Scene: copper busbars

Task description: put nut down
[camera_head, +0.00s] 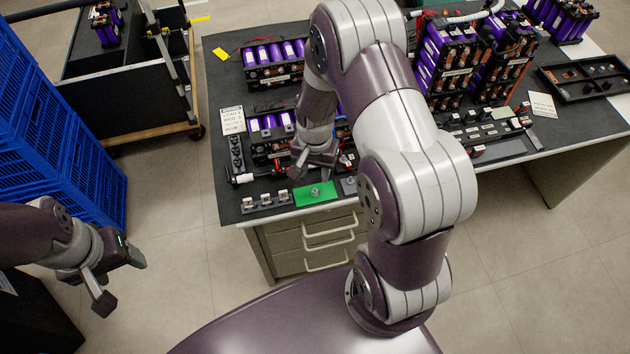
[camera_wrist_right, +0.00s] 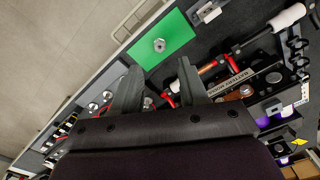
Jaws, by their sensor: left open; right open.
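A small metal nut (camera_wrist_right: 159,45) sits on the green mat (camera_wrist_right: 178,30) in the right wrist view. In the head view the nut (camera_head: 315,192) shows as a small grey spot on the green mat (camera_head: 328,188) at the bench's front edge. My right gripper (camera_wrist_right: 158,80) is open and empty, its two fingers apart, with the nut beyond the fingertips. In the head view my right gripper (camera_head: 303,172) is just above and behind the mat, partly hidden by its own wrist. My left gripper (camera_head: 120,278) is open and empty over the floor at the left, away from the bench.
The dark bench (camera_head: 225,110) holds purple battery modules (camera_head: 274,52), tools and fittings. Several small metal parts (camera_head: 265,200) stand left of the mat. Blue crates (camera_head: 60,150) stand at the left. Drawers (camera_head: 305,240) lie below the bench front.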

